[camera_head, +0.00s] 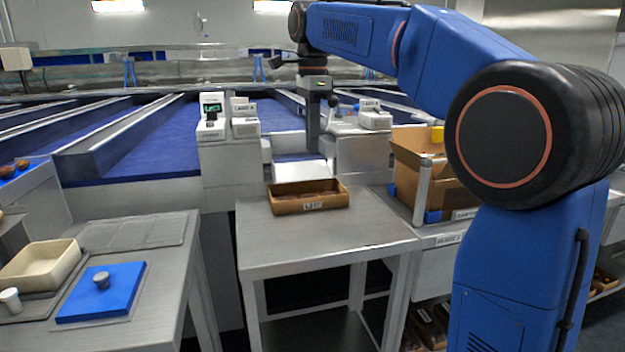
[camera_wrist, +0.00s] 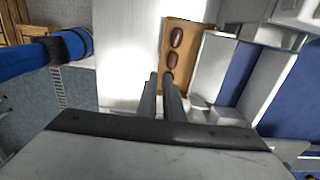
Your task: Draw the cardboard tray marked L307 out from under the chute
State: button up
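The cardboard tray (camera_head: 286,209) stands on the steel table just in front of the chute outlet. Its front label reads L3-something; the rest is too small to tell. In the wrist view the tray (camera_wrist: 178,22) shows brown dates inside, with its left edge beyond my fingertips. My gripper (camera_wrist: 161,78) has two dark fingers with a narrow gap and nothing visible between them. It appears above the tray, not visibly touching it. In the head view my wrist is high over the back of the table, and the fingers are hard to make out.
The steel table (camera_head: 330,240) is bare in front of the tray. A large open carton (camera_head: 410,165) stands to its right. A white scale unit (camera_head: 213,125) is behind left. The left table carries a cream bin (camera_head: 35,265) and a blue board (camera_head: 100,300) with a knob.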

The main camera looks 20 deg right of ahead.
aim_at(313, 197)
notch_tip(313, 197, down, 16)
jog(key=shift+r, duration=0.2)
dwell(0.4)
grip_shut()
